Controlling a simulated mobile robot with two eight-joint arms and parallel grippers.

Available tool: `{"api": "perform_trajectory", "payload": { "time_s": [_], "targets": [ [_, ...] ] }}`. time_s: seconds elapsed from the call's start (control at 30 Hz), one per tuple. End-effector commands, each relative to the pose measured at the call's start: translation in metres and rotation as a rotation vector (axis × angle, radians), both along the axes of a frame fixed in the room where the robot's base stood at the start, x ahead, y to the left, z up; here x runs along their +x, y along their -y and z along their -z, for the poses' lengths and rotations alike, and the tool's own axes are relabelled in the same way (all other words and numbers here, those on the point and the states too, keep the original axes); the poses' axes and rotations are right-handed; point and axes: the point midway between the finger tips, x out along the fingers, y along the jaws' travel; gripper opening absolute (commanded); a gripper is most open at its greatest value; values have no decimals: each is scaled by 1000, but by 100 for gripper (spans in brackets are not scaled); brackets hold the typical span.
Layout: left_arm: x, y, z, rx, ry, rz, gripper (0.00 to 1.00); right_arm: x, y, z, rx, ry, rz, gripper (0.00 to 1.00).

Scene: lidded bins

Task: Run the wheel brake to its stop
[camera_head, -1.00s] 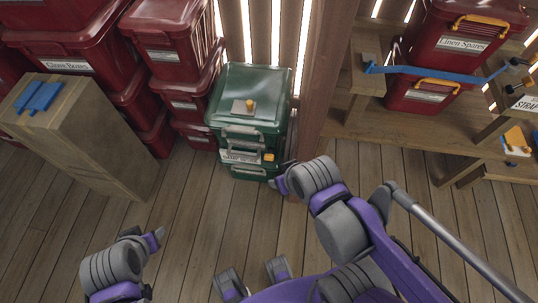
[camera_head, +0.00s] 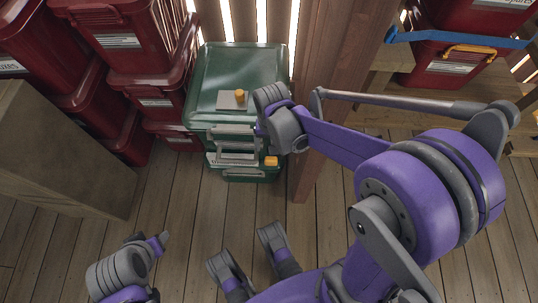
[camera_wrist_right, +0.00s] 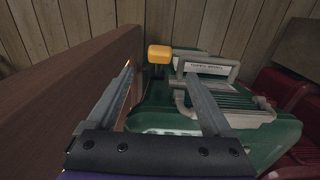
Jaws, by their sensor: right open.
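The green lidded bin (camera_head: 236,75) stands on the floor against the slatted wall. An orange tab (camera_head: 271,161) sits low on its front, right of the handle (camera_head: 236,143); it may be the wheel brake. A second orange knob (camera_head: 239,96) is on the lid. My right gripper (camera_wrist_right: 158,70) is open and empty; in its wrist view the orange tab (camera_wrist_right: 160,54) shows between and just beyond the fingertips. Contact cannot be told. In the head view the right wrist hides its jaws. My left gripper (camera_head: 157,241) is low at the left, away from the bin; its jaws are unclear.
A brown wooden post (camera_head: 325,90) rises close along the bin's right side; it also borders the wrist view (camera_wrist_right: 70,90). Stacked red bins (camera_head: 145,60) stand left. A wooden cabinet (camera_head: 60,150) is at far left, a shelf with red bins (camera_head: 455,65) at right. Floor in front is clear.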

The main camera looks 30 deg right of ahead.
Motion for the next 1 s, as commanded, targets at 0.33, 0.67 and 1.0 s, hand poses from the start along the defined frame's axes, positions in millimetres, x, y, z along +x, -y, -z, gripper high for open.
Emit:
{"api": "perform_trajectory", "payload": {
  "time_s": [0.33, 0.67, 1.0],
  "targets": [
    [3, 0, 29, 0, -10, 0, 52, 0, 0, 67, -1, 1, -2, 85],
    [4, 0, 39, 0, -13, 0, 52, 0, 0, 95, 0, 2, -3, 85],
    [4, 0, 39, 0, -13, 0, 52, 0, 0, 95, 0, 2, -3, 71]
  ]
}}
